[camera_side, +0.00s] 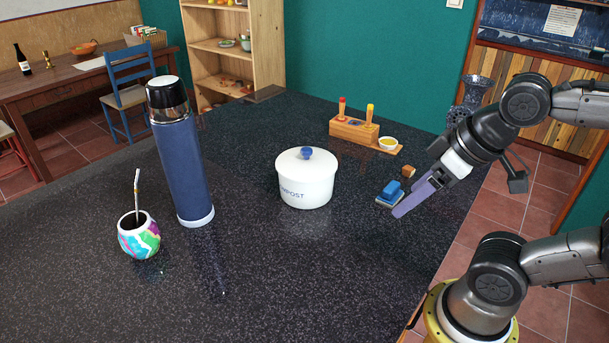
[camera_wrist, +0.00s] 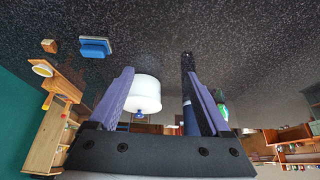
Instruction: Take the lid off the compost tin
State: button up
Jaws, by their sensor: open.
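The white compost tin (camera_side: 305,190) stands upright on the dark speckled counter, with COMPOST lettering on its side. Its white lid (camera_side: 290,160) with a round blue knob (camera_side: 307,153) sits on top. In the wrist view, which is upside down, the tin (camera_wrist: 143,93) shows between my fingers but farther off, with the knob (camera_wrist: 139,115) below it. My gripper (camera_side: 403,207) has purple fingers and is to the right of the tin, apart from it. It is open and empty; both fingers show spread in the wrist view (camera_wrist: 158,68).
A blue sponge (camera_side: 391,190) and a small brown block (camera_side: 408,171) lie near my gripper. A wooden holder (camera_side: 354,130) and a small bowl (camera_side: 388,143) stand behind. A tall blue flask (camera_side: 181,165) and a colourful mate cup (camera_side: 139,237) stand left. The front counter is clear.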

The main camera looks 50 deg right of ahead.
jog(key=shift+c, duration=0.7)
